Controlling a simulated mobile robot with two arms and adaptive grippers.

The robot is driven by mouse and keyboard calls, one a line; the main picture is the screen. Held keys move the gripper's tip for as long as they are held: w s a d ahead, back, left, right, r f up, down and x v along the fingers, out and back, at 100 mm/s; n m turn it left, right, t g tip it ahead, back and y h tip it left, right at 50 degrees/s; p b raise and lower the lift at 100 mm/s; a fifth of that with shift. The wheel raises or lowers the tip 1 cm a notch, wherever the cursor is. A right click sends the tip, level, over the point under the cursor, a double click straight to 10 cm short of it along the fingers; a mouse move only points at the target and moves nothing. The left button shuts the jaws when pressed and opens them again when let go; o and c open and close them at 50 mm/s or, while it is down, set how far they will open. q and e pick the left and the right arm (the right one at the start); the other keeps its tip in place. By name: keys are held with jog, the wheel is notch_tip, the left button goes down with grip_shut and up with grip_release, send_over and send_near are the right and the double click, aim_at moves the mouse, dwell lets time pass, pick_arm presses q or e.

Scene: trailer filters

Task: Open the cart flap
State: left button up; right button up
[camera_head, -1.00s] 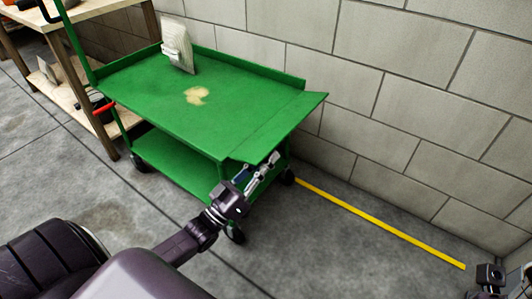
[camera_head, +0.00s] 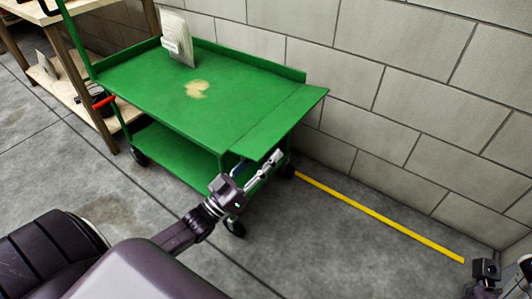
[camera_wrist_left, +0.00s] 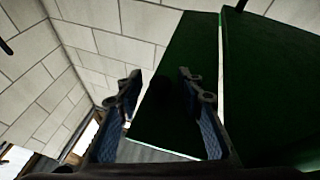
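The green cart (camera_head: 150,85) stands against the wall in the head view. Its flap (camera_head: 280,118) is the green panel at the right end of the top, sticking outward about level with the tray; its exact tilt is hard to judge. My left gripper (camera_head: 262,167) is below the flap's near outer corner. In the left wrist view the gripper (camera_wrist_left: 161,84) has its fingers apart with nothing held, and the flap's dark underside (camera_wrist_left: 178,50) fills the space beyond them. Contact cannot be told. Part of my right gripper (camera_head: 486,276) shows at the bottom right corner.
A light, pleated filter (camera_head: 175,40) stands on the cart top near a pale stain (camera_head: 196,89). A wooden shelf (camera_head: 95,55) is behind the cart at left. A block wall (camera_head: 400,70) runs along the back. The floor by the yellow line (camera_head: 380,217) is clear.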

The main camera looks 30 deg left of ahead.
pick_arm(q)
jog(key=v, duration=1.2)
dwell(0.5)
